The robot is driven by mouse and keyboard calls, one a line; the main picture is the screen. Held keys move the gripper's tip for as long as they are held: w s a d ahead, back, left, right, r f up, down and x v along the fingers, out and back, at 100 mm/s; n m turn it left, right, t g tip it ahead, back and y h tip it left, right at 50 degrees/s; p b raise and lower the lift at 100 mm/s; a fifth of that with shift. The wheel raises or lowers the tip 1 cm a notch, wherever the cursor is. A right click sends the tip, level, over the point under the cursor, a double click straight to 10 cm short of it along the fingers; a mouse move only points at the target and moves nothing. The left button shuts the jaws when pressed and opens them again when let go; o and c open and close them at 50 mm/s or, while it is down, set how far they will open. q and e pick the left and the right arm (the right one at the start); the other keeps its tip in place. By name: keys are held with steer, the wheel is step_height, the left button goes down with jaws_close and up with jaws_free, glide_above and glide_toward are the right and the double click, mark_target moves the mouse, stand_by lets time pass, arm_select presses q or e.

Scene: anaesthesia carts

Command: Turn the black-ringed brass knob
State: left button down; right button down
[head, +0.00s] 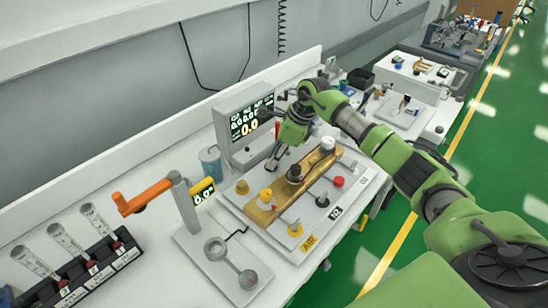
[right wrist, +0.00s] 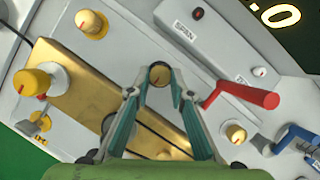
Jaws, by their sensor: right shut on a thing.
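The black-ringed brass knob (right wrist: 160,75) shows in the right wrist view, with a round brass face and a dark ring. In the head view my right gripper (head: 272,162) reaches down to the back of the panel, beside the display box, and the knob cannot be made out there. The brass block (head: 262,217) runs along the panel. My left gripper is in neither view.
Yellow knobs (right wrist: 35,82) and a red handle (right wrist: 240,95) stand close around the gripper. A lit display (head: 250,122) stands behind. An orange-handled crank (head: 143,197) and a tube rack (head: 85,273) are at left on the white bench.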

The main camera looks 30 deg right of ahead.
steer(key=shift+m, duration=0.3)
steer(key=m, duration=0.2)
steer(key=m+t+h, duration=0.1)
steer(key=m, duration=0.1)
steer(key=shift+s+a, duration=0.15)
steer(key=shift+a, duration=0.05)
steer(key=m+h, duration=0.1)
steer(key=m, duration=0.1)
steer(key=shift+a+m+t+b, duration=0.1)
steer(key=shift+m+t+b, duration=0.2)
steer(key=shift+m, duration=0.1)
steer(key=shift+a+m+h+b, duration=0.1)
steer(key=shift+m+h+b, duration=0.6)
steer(key=shift+m, duration=0.8)
steer(key=c, duration=1.8)
jaws_free()
